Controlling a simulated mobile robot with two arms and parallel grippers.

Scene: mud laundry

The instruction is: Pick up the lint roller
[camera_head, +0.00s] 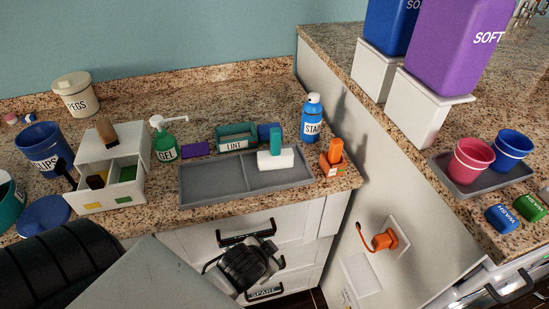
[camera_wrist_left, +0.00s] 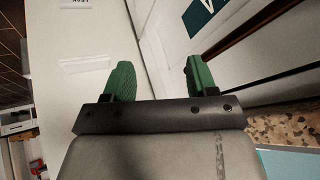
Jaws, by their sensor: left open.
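My left gripper (camera_head: 245,264) is at the front of the white drawers, below the counter edge and apart from the roller. In the left wrist view my left gripper's green fingers (camera_wrist_left: 160,78) are spread, with nothing between them. The lint roller cannot be made out in that view. My right gripper is not in view.
Left of the tray are a green GEL bottle (camera_head: 164,139) and a white drawer box (camera_head: 110,170). Right of it are a blue bottle (camera_head: 312,119) and an orange item in a small holder (camera_head: 333,160). A side panel (camera_head: 330,75) rises at the right. The tray's left part is empty.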

